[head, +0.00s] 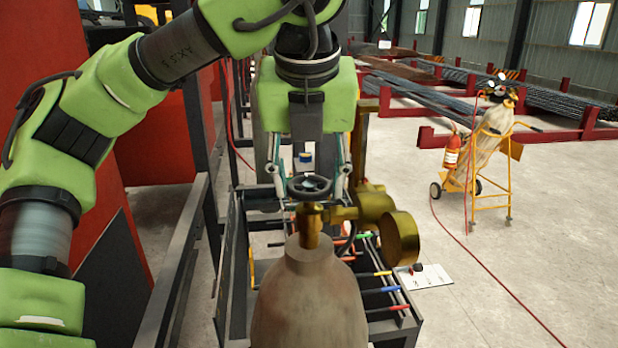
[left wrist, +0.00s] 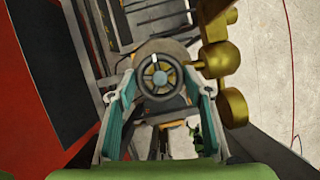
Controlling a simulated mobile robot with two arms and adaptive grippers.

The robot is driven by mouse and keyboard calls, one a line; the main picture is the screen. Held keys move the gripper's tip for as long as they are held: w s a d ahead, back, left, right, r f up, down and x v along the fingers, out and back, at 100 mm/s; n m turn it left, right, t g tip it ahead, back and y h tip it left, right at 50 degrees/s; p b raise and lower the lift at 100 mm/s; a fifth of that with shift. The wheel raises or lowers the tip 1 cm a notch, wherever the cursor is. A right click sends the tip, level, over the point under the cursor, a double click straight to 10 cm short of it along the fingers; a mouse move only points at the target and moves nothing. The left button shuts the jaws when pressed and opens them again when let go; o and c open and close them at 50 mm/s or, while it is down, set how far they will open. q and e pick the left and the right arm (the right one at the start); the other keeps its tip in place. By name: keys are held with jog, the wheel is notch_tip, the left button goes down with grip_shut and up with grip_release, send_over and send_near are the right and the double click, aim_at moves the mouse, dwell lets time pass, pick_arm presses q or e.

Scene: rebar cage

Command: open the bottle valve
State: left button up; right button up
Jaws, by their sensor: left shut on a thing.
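The gas bottle (head: 308,300) stands upright in the foreground of the head view, with a brass valve (head: 312,220) on its neck. A dark round handwheel (head: 309,187) sits at the valve; it also shows in the left wrist view (left wrist: 160,77). My left gripper (head: 311,180) points down from above and is shut on the handwheel, one teal-padded finger on each side of the rim. The fingers also show in the left wrist view (left wrist: 160,88). The exact contact at the rim is small and hard to see. My right gripper is not in view.
A brass regulator (head: 375,208) with a round gauge (head: 399,236) sticks out right of the valve, close to my left gripper. A dark rack (head: 236,290) with coloured tools surrounds the bottle. A yellow bottle cart (head: 492,165) stands farther right on open floor.

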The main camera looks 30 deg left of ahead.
pick_arm(q)
jog(key=o, duration=1.1)
jog(key=v, duration=1.2)
jog(key=shift+w+r, duration=0.1)
